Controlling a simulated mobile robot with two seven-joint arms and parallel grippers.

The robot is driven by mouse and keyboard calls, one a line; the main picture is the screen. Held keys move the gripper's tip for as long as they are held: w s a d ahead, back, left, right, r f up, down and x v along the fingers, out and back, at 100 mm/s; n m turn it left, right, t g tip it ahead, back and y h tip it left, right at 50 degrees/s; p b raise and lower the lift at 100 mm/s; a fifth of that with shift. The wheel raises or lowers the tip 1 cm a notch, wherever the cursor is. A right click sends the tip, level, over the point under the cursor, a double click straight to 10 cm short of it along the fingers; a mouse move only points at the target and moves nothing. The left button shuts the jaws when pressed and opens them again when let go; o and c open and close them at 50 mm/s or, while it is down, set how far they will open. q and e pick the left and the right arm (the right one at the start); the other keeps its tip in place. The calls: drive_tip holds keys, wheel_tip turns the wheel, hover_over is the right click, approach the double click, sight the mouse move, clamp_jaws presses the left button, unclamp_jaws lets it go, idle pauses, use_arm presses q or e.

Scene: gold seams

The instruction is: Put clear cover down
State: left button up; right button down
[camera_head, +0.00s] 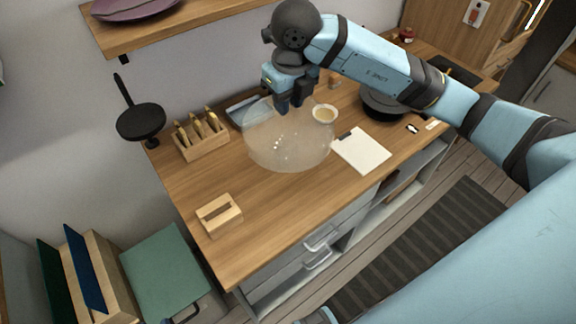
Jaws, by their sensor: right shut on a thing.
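The clear cover (285,148) is a see-through dome over the wooden counter (262,222). My right gripper (290,108) comes down from above and is shut on the cover near its top. The fingertips and the grasped part are hard to make out. I cannot tell whether the cover's rim touches the counter. A small cream bowl (325,114) is at the cover's right edge. My left gripper is not in view.
A wooden holder with several utensils (202,138) stands left of the cover. A white board (361,151) lies to its right, with a black pan (383,104) behind. A small wooden box (219,215) sits near the front left. The counter between the box and cover is clear.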

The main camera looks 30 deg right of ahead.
sight(294, 115)
wheel_tip(294, 115, down, 17)
drive_tip(key=p, duration=0.1)
drive_tip(key=shift+f, duration=0.15)
drive_tip(key=shift+f, duration=0.25)
drive_tip(key=c, duration=0.9)
unclamp_jaws()
drive_tip(key=shift+r, duration=0.1)
drive_tip(key=r, duration=0.4)
drive_tip(key=s+r, duration=0.1)
drive_tip(key=r, duration=0.3)
drive_tip(key=r+b, duration=0.1)
drive_tip(key=r, duration=0.3)
drive_tip(key=shift+s+d+r, duration=0.1)
drive_tip(key=shift+s+r, duration=0.05)
drive_tip(key=shift+s, duration=0.05)
drive_tip(key=shift+s, duration=0.1)
